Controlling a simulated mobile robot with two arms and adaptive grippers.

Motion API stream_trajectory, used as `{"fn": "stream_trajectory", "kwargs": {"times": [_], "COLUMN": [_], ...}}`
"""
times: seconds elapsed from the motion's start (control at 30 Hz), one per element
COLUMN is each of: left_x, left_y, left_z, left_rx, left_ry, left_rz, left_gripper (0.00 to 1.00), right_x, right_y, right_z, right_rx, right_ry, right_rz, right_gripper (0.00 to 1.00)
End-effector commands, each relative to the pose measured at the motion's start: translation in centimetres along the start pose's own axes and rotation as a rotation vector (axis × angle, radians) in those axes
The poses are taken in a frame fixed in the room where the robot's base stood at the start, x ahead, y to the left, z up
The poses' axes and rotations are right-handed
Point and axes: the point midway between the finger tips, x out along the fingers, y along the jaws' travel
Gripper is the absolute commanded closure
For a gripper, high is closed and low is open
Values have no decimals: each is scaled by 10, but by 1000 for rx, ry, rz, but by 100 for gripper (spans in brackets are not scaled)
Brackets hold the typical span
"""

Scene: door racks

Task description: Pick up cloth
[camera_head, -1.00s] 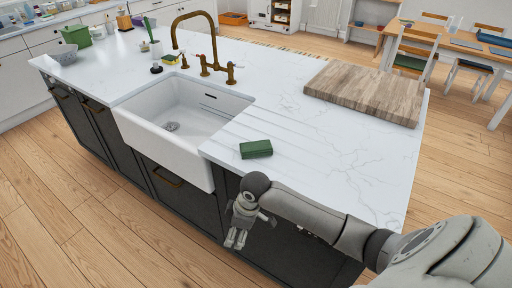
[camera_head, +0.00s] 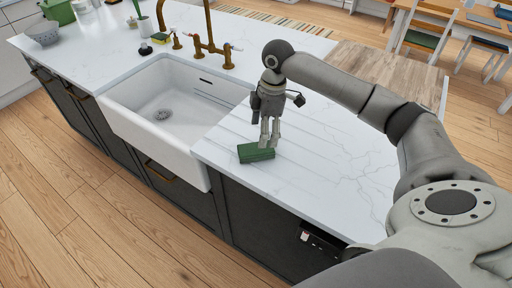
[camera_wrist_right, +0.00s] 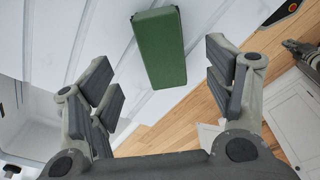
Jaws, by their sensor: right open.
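A dark green, block-shaped item (camera_head: 256,153) lies on the white marble counter, right of the sink and close to the front edge. It is the only thing near me that could be the cloth. My right gripper (camera_head: 269,138) points down just above and behind it in the head view, overlapping its back edge. In the right wrist view, the green item (camera_wrist_right: 159,46) shows between the two open fingers and farther off, with nothing held. My left gripper is not in view.
The white sink (camera_head: 165,100) with a brass faucet (camera_head: 208,45) is to the left. A wooden board (camera_head: 385,75) lies at the back right, partly behind my arm. The marble (camera_head: 335,155) right of the green item is clear.

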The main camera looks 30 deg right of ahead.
Motion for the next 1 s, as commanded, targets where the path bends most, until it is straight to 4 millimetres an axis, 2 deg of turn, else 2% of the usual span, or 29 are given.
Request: {"fn": "stream_trajectory", "kwargs": {"times": [0.1, 0.2, 0.37, 0.47, 0.6, 0.87, 0.9, 1.0], "left_x": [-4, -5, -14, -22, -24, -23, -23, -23], "left_y": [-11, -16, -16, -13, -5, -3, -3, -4], "left_z": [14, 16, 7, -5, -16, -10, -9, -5], "left_rx": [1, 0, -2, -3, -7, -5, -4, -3], "left_ry": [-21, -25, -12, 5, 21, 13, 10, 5], "left_rz": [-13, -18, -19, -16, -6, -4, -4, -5], "left_gripper": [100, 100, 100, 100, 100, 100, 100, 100], "right_x": [15, 22, 36, 51, 69, 75, 75, 75], "right_y": [0, 0, -2, -4, -3, -2, -2, -2], "right_z": [-1, -1, -9, -16, -15, -15, -15, -15], "right_rx": [2, 1, 0, 0, 1, 1, 1, 1], "right_ry": [0, 0, 0, 0, 0, 0, 0, 0], "right_rz": [-2, 0, -2, -3, -1, 2, 2, 2], "right_gripper": [25, 25, 25, 25, 25, 25, 26, 39]}}
